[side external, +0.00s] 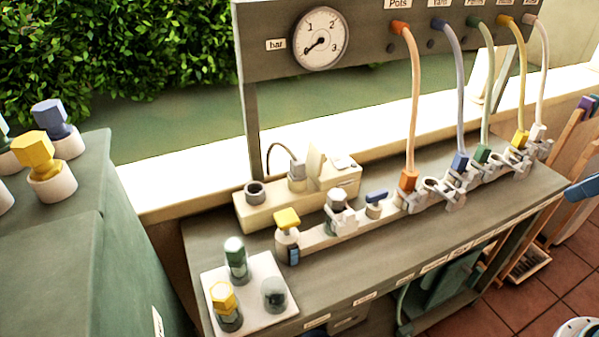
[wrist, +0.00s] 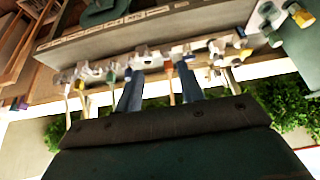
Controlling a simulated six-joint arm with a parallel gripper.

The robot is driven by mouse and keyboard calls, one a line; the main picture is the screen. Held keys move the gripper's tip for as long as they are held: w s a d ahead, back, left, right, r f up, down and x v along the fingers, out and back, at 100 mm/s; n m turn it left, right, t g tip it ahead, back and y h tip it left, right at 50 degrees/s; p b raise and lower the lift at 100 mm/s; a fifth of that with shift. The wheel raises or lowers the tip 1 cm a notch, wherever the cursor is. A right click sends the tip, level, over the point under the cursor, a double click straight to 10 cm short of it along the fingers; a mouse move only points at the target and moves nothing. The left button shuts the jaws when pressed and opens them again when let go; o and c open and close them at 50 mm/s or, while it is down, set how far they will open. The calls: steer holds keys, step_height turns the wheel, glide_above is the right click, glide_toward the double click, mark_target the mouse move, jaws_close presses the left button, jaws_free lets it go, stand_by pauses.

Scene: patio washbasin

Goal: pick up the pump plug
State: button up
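An orange hose shows beyond the gap. I cannot make out the plug in the wrist view. A blue piece at the right edge of the side external view is unclear.
A rail with several clamps (side external: 440,190) and coloured hoses (side external: 414,100) runs along the bench (side external: 400,255). A yellow-topped valve (side external: 287,232) stands near the box. A white tray (side external: 265,318) holds several capped fittings at front left. A gauge panel (side external: 265,66) rises behind.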

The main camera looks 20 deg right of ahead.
steer(key=w+a+f, duration=0.1)
steer(key=w+a, duration=0.3)
steer(key=w, duration=0.5)
steer(key=w+a, duration=0.4)
steer(key=w, duration=0.6)
steer(key=w+a+f+g, duration=0.1)
steer(key=w+a+f, duration=1)
steer(key=a+f, duration=0.3)
steer(key=shift+w+a+f, duration=0.2)
steer(key=shift+w+a, duration=0.15)
steer(key=shift+a, duration=0.2)
glide_toward(298, 161)
steer(key=shift+x, duration=2.5)
